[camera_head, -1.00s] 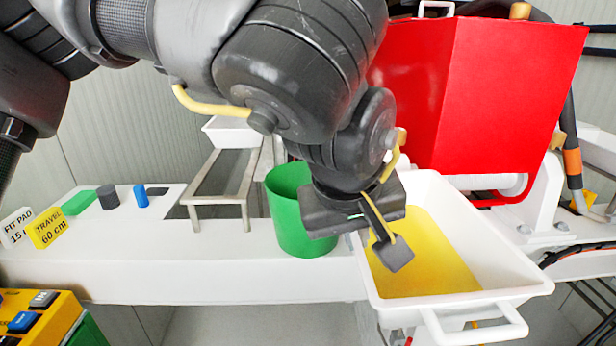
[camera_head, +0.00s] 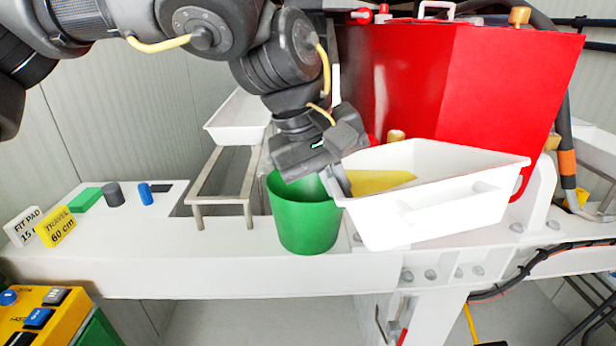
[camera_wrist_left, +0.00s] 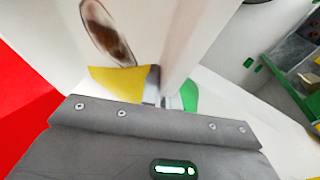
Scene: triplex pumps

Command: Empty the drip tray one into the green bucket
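The white drip tray (camera_head: 430,215) is lifted and tilted, its left end low at the green bucket's right rim. Yellow liquid (camera_head: 372,181) lies inside it toward the left end; it also shows in the wrist view (camera_wrist_left: 118,80). The green bucket (camera_head: 306,222) stands upright on the white bench; its opening is partly hidden by my gripper. A bit of green shows in the wrist view (camera_wrist_left: 190,97). My left gripper (camera_head: 338,180) is shut on the tray's left wall, just above the bucket. Whether liquid is flowing into the bucket cannot be told. My right gripper is out of view.
A red pump housing (camera_head: 450,90) stands close behind the tray. A yellow button box (camera_head: 40,318) is at the lower left.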

